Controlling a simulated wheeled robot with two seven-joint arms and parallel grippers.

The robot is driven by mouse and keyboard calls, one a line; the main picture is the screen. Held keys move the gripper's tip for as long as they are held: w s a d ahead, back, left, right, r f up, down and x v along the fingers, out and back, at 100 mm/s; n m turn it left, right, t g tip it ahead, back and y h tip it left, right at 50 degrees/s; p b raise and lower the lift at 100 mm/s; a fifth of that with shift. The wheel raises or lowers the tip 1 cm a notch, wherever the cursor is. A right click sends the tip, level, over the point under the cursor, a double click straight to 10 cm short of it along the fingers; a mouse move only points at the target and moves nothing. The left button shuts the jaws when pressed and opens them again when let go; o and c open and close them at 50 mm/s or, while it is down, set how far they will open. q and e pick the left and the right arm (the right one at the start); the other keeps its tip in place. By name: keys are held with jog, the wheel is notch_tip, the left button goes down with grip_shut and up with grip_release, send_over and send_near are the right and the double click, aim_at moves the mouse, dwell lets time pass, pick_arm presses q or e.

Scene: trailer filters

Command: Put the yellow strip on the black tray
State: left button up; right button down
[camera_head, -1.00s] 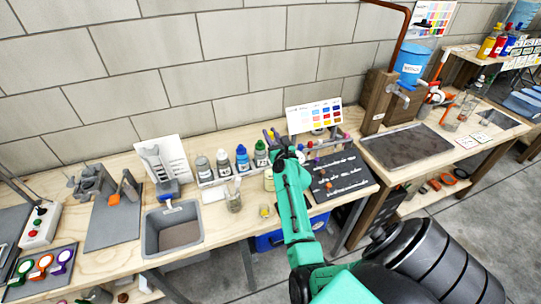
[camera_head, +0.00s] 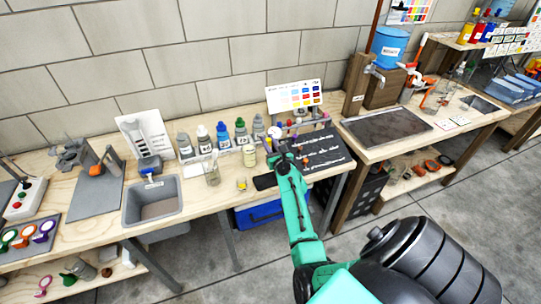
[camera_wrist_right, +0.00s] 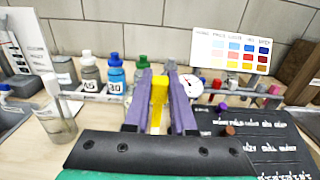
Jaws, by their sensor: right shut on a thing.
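The yellow strip (camera_wrist_right: 158,92) stands upright between the purple fingers of my right gripper (camera_wrist_right: 160,100), which is shut on it in the right wrist view. In the head view, my right gripper (camera_head: 276,142) is over the back of the bench, and the strip is too small to make out. A small flat black piece, perhaps the black tray (camera_head: 265,182), lies at the bench's front edge, left of my green arm and partly hidden by it. A larger black board with white markings (camera_head: 325,152) lies right of the gripper. My left gripper is out of view.
Several capped bottles (camera_head: 222,136) stand left of the gripper, with a glass beaker (camera_head: 212,174) before them. A colour chart (camera_head: 295,97) stands behind. A small yellow-topped item (camera_head: 241,184) sits near the front edge. A grey basin (camera_head: 152,200) is further left.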

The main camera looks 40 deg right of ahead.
notch_tip(320, 180, down, 5)
jog(key=shift+d+r+b, duration=0.1)
jog(key=shift+r+b, duration=0.1)
jog(key=shift+b, duration=0.65)
jog(key=f+b, duration=0.2)
jog(key=s+f+b, duration=0.1)
jog(key=f+b, duration=0.2)
jog(key=shift+s+f, duration=0.2)
jog(key=c, duration=0.9)
grip_release()
jog(key=shift+r, duration=0.1)
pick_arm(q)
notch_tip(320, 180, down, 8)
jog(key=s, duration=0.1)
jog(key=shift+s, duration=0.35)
pick_arm(e)
jog(key=shift+o, duration=0.7)
jog(key=shift+w, duration=0.1)
